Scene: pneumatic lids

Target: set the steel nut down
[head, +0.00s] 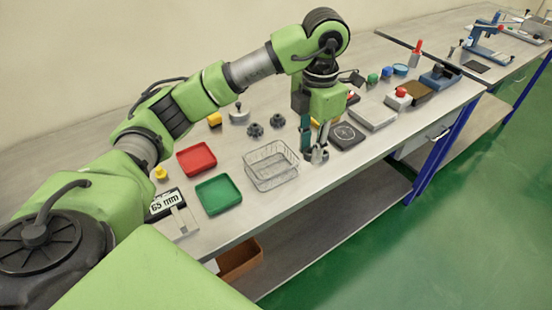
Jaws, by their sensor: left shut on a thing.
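My left gripper (314,156) points down over the workbench, just right of the wire basket (271,166) and left of a dark square plate with a round mark (346,136). Its fingers are shut on a small grey metal piece, which I take to be the steel nut. The fingers mostly hide it, and its shape is too small to make out. I cannot tell whether it touches the bench top. My right gripper is not in the head view.
A red tray (196,159) and a green tray (218,195) lie left of the basket. Two dark knobs (255,130) stand behind it. A grey block (373,116) and several small parts crowd the right. The bench's front edge (290,203) is close to the basket.

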